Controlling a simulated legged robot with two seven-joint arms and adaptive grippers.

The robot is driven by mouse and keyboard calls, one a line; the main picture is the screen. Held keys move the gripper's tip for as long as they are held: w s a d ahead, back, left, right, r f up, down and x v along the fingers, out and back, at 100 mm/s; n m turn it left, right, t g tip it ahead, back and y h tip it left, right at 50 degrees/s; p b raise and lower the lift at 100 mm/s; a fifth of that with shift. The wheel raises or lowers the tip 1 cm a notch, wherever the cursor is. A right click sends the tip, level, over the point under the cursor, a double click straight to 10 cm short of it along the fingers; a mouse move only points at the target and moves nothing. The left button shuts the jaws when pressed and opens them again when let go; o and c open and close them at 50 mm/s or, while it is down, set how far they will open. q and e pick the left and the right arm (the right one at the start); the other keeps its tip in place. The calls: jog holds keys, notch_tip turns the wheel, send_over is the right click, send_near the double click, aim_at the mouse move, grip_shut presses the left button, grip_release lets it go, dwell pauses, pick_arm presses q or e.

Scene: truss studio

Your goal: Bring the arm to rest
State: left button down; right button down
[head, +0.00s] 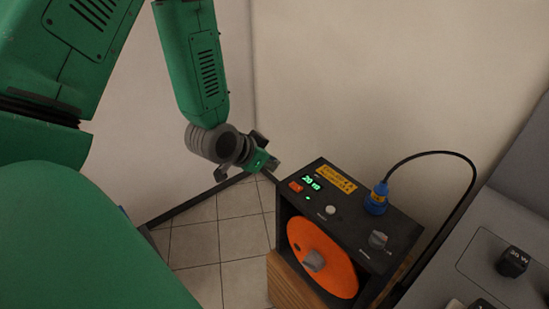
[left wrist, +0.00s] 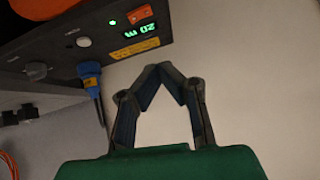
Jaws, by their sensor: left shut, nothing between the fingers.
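My left arm (head: 195,65) is green and hangs down from the top in the head view. Its gripper (head: 272,168) is beside the upper left edge of a black control box (head: 345,222). In the left wrist view the two dark fingers of the left gripper (left wrist: 159,68) meet at their tips, with nothing between them. Behind the fingers is plain wall. In the head view I cannot tell whether the gripper touches the box. My right gripper is not in view.
The box has a lit green display (head: 312,183), a red switch (head: 296,187), a knob (head: 378,240), a blue plug (head: 376,199) with a black cable, and an orange disc (head: 322,258). A grey panel (head: 500,250) stands at right. Tiled floor (head: 205,240) is open at left.

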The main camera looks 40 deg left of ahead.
pick_arm(q)
jog(key=shift+a, duration=0.15)
jog(key=shift+f, duration=0.15)
jog(key=s+d+f+g+b, duration=0.4)
jog(key=s+d+f, duration=0.1)
jog(key=s+f, duration=0.6)
jog(key=s+d+f+n+g+b, duration=0.1)
jog(key=s+d+f+g+b, duration=0.3)
jog(key=s+f, duration=0.8)
notch_tip(320, 180, down, 3)
jog(key=shift+s+d+f+n, duration=0.2)
jog(key=shift+d+n, duration=0.1)
jog(key=shift+d, duration=0.4)
